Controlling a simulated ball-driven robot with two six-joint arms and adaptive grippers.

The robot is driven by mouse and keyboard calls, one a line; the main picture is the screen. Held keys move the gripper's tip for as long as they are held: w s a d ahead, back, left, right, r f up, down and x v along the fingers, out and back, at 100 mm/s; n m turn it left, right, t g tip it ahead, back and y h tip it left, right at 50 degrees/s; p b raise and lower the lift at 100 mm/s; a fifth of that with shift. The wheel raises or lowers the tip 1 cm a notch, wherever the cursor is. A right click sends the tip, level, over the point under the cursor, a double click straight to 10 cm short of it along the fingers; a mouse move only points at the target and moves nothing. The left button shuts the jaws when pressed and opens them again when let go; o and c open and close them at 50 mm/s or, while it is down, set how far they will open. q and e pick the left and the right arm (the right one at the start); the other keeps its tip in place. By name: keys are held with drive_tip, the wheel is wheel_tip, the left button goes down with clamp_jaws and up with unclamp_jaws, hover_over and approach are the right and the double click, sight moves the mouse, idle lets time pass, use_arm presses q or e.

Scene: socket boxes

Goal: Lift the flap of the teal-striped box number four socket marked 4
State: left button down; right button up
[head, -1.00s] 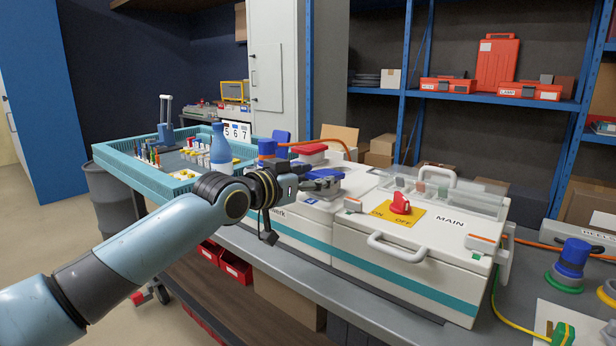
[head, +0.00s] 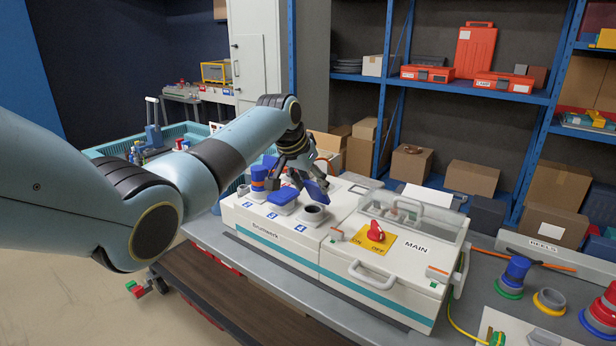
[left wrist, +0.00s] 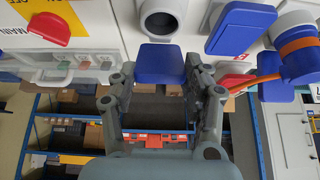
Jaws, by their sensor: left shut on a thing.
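The teal-striped box (head: 272,250) stands on the bench with its numbered sockets at its left end. Socket 4 (head: 313,213) shows its round grey opening, and its blue flap (head: 316,191) stands raised at the back. My left gripper (head: 303,181) is shut on this flap, above and behind the opening. In the left wrist view the flap (left wrist: 160,63) sits between the two fingers, and the socket's dark hole (left wrist: 160,20) shows clear of it. My right gripper is not in view.
Beside socket 4 is a socket with a shut blue flap (head: 283,195), then a blue plug (head: 259,178). To the right are the red switch (head: 376,232) and a handle (head: 372,275). Loose plugs (head: 515,272) stand on the bench at the right.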

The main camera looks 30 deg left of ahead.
use_arm(q)
drive_tip(key=shift+w+d+r+g, duration=0.1)
drive_tip(key=shift+w+r+g, duration=0.2)
drive_tip(key=shift+w+g, duration=0.7)
drive_tip(key=shift+s, duration=0.25)
drive_tip(key=c, duration=0.6)
unclamp_jaws()
drive_tip(key=shift+w, duration=0.1)
drive_tip(key=v, duration=1.2)
drive_tip(key=shift+w+d, duration=0.15)
drive_tip(key=shift+f, duration=0.1)
